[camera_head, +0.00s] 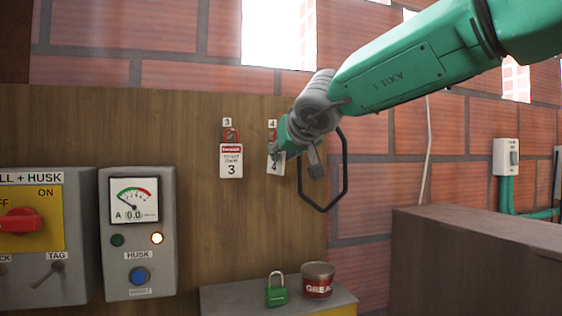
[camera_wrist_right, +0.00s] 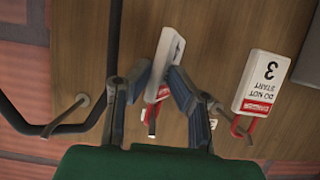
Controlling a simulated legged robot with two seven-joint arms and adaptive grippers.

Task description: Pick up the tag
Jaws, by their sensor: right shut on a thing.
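Tag 4 (camera_head: 276,163) is a white card with a red top at the wooden board, under the small label 4. My right gripper (camera_head: 292,150) is at its right side and partly hides it. In the right wrist view my right gripper (camera_wrist_right: 158,88) has its fingers closed on the tag (camera_wrist_right: 169,58), which shows edge-on and tilted between them. I cannot tell whether its red loop is still on the hook. Tag 3 (camera_head: 231,161), reading "DO NOT START", hangs to the left; it also shows in the right wrist view (camera_wrist_right: 259,82). My left gripper is not in view.
A black hanging loop (camera_head: 346,170) is close to the right gripper's right side. A green padlock (camera_head: 276,290) and a grease can (camera_head: 317,280) stand on a ledge below. Control boxes (camera_head: 138,235) are at the left. A brown cabinet (camera_head: 470,260) stands at the right.

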